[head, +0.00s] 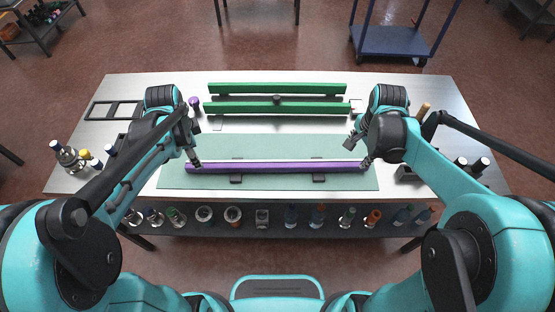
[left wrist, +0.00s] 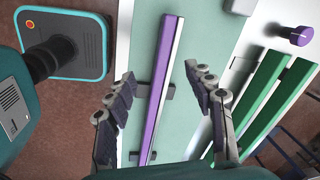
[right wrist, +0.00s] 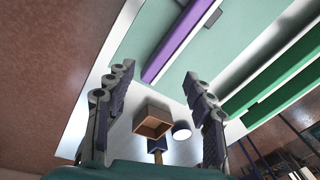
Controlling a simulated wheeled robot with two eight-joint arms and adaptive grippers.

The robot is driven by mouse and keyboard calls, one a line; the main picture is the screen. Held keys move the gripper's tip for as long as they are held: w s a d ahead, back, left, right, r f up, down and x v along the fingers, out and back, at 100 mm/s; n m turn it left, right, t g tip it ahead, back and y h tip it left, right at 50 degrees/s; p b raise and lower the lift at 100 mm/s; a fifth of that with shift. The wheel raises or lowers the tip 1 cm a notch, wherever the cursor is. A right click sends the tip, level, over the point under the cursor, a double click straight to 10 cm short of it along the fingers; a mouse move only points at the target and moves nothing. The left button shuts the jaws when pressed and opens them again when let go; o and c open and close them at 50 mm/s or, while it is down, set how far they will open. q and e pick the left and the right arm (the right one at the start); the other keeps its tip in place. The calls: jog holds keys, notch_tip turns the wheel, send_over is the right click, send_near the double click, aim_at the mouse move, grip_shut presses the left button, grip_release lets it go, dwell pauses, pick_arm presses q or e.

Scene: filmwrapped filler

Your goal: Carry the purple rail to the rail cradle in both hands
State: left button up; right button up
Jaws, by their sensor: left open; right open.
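The purple rail (head: 270,167) lies left to right across the green mat (head: 275,146), on dark supports (head: 236,179). Two long green bars, a rear one (head: 270,89) and a front one (head: 240,107), lie parallel behind it and look like the rail cradle. My left gripper (head: 192,160) is open at the rail's left end; in the left wrist view the rail (left wrist: 166,75) passes between its spread fingers. My right gripper (head: 363,160) is open near the rail's right end; in the right wrist view the rail (right wrist: 182,42) lies beyond its fingertips. No contact is clear.
A purple knob (head: 194,101) stands left of the green bars. A dark frame (head: 113,110) lies at the back left. Bottles (head: 68,156) and small jars (head: 478,166) stand at the table's sides. A shelf with several containers (head: 233,214) runs below the front edge.

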aim_at(357, 162)
pick_arm(q)
jog(key=w+a+f+m, duration=0.1)
jog(key=m, duration=0.1)
jog(key=w+a+f+m+g+p, duration=0.1)
jog(key=w+f, duration=0.1)
jog(key=shift+a+m+g, duration=0.3)
jog(key=shift+m, duration=0.1)
pick_arm(e)
jog(key=w+d+f+m, duration=0.1)
jog(key=m, duration=0.1)
jog(key=w+d+f+m+g, duration=0.1)
jog(key=w+f+m, duration=0.1)
jog(key=shift+w+d+g, duration=0.15)
jog(key=shift+g, duration=0.15)
pick_arm(q)
jog(key=shift+a+f+m, duration=0.15)
jog(key=shift+f+m, duration=0.1)
jog(key=shift+m, duration=0.05)
pick_arm(e)
jog(key=shift+f, duration=0.25)
pick_arm(q)
jog(key=shift+w+f, duration=0.1)
jog(key=shift+f, duration=0.05)
pick_arm(e)
jog(key=shift+d+f+m, duration=0.15)
jog(key=shift+d+m, duration=0.05)
jog(key=shift+m, duration=0.1)
